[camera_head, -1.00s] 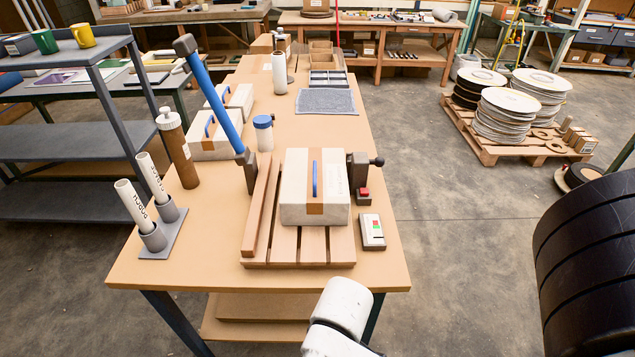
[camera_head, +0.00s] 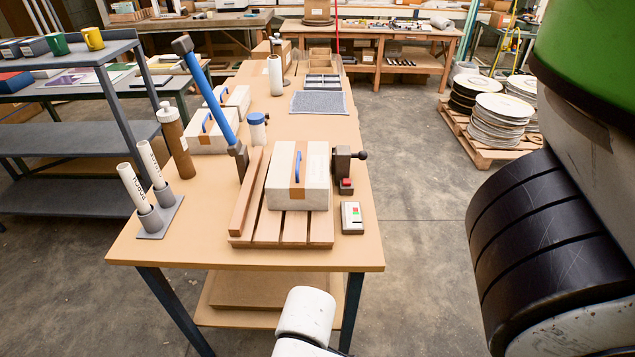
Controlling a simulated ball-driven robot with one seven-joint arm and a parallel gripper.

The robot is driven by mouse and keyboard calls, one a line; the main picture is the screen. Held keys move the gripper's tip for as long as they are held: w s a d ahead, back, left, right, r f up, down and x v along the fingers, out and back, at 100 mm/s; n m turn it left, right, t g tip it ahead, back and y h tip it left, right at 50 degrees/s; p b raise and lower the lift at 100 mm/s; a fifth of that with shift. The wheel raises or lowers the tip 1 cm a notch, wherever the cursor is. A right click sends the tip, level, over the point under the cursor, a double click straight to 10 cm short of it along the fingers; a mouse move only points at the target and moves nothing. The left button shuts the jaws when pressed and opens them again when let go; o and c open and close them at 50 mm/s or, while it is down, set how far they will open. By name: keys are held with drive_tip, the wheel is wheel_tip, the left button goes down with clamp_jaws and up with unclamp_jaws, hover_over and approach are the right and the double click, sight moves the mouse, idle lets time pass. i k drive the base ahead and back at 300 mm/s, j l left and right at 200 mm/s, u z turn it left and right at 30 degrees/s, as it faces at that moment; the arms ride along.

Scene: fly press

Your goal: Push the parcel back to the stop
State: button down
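The parcel (camera_head: 315,180) is a pale box with a brown band and a blue strap handle on top. It sits on a slatted wooden board (camera_head: 270,229) near the front of the table. A long wooden rail (camera_head: 246,195) lies along the board's left side, beside the parcel and apart from it at the front. A dark block with a black knob (camera_head: 345,162) stands at the parcel's right rear. I cannot tell which part is the stop, and the area behind the parcel is partly hidden. My gripper is not in view; only parts of my arm show.
A blue lever (camera_head: 213,103) leans up at the board's left rear. A control box (camera_head: 352,217) lies right of the board. Two white tubes (camera_head: 133,186) stand in holders at left. A blue-lidded jar (camera_head: 257,128) and more parcels (camera_head: 207,135) stand farther back. The table's front strip is clear.

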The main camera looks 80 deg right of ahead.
sight(298, 179)
drive_tip(key=k+l+u, duration=0.1)
drive_tip(key=u, duration=0.65)
drive_tip(key=k+u, duration=0.2)
drive_tip(key=u, duration=0.15)
drive_tip(key=k+l, duration=0.2)
drive_tip(key=k, duration=0.15)
drive_tip(key=k+z, duration=0.1)
drive_tip(key=z, duration=0.3)
drive_tip(key=l+z, duration=0.1)
drive_tip(key=z, duration=0.3)
drive_tip(key=k+z, duration=0.1)
drive_tip(key=z, duration=0.3)
